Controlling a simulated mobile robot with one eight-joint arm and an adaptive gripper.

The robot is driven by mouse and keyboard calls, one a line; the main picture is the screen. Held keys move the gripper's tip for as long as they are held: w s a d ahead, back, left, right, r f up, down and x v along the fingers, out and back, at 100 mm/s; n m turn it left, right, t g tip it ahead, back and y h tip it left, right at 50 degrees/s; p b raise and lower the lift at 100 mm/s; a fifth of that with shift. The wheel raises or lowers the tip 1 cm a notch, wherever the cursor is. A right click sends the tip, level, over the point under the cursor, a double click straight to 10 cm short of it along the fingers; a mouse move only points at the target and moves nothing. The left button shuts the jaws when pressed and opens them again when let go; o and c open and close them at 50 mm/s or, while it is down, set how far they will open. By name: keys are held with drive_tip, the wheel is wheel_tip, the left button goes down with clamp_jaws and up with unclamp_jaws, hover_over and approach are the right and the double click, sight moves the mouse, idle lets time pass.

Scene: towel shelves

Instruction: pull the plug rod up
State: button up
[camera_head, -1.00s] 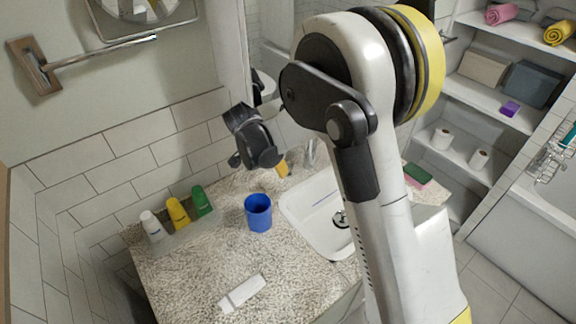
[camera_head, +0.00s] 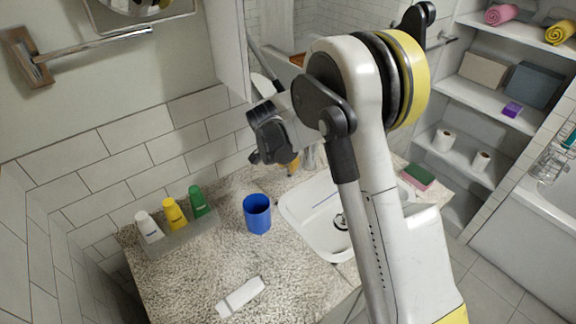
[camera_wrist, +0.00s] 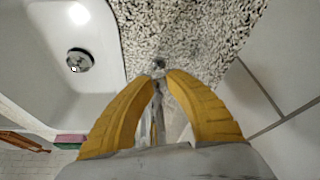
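In the wrist view, a small grey metal knob (camera_wrist: 159,64), seemingly the top of the plug rod, shows against the speckled counter just beyond my fingertips. My gripper (camera_wrist: 163,77) has two yellow fingers curving towards each other, with a narrow empty gap between the tips. The knob looks in line with this gap; I cannot tell whether they touch. The metal faucet (camera_wrist: 157,122) shows between the fingers. The drain plug (camera_wrist: 80,60) lies in the white sink (camera_wrist: 105,85). In the head view, my gripper (camera_head: 292,163) is beside the faucet (camera_head: 309,157), and the rod is hidden.
A blue cup (camera_head: 257,214) stands left of the sink. A tray with white, yellow and green bottles (camera_head: 173,213) stands at the counter's left back. A white tube (camera_head: 241,297) lies in front. A pink-green sponge (camera_head: 418,177) is right of the sink. The tiled wall is close behind.

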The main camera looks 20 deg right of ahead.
clamp_jaws()
wheel_tip(320, 180, up, 3)
drive_tip(key=shift+f+p, duration=0.15)
drive_tip(key=shift+p, duration=0.6)
drive_tip(key=shift+a, duration=0.1)
drive_tip(key=shift+f, duration=0.1)
drive_tip(key=o, duration=0.9)
unclamp_jaws()
drive_tip(key=shift+c, duration=0.2)
